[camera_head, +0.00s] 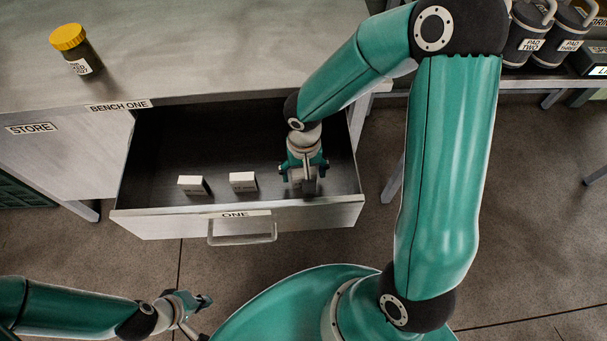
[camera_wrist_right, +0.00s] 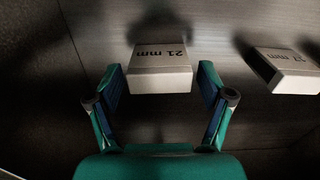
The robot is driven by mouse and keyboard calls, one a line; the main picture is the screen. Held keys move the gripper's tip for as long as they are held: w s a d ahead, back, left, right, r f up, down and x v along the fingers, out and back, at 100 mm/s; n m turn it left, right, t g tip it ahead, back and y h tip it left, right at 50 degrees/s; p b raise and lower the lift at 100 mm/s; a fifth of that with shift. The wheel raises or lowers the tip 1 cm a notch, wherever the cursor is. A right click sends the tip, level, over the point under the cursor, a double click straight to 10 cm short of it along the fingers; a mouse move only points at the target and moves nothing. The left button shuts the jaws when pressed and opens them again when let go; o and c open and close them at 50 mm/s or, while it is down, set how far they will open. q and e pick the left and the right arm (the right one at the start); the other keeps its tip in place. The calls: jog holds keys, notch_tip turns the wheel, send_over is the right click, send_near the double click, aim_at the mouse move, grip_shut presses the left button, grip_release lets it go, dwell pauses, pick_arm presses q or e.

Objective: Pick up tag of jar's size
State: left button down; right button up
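A jar (camera_head: 80,57) with a yellow lid and a white label stands on the bench top; its label is too small to read fully. The open drawer (camera_head: 150,224) holds several pale block-like tags. One tag (camera_head: 192,185) lies at the left and another tag (camera_head: 243,181) in the middle. My right gripper (camera_head: 304,182) is down in the drawer's right part. In the right wrist view it is open, its fingers either side of the tag printed "21 mm" (camera_wrist_right: 160,78). A neighbouring tag (camera_wrist_right: 285,70) reads 17 or 27 mm, unclear. My left gripper (camera_head: 190,303) is low at left, its opening unclear.
The drawer's front, marked ONE, and its side walls surround the tags. Bench one (camera_head: 220,60) is mostly clear on top.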

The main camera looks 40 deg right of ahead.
jog(key=c, duration=0.6)
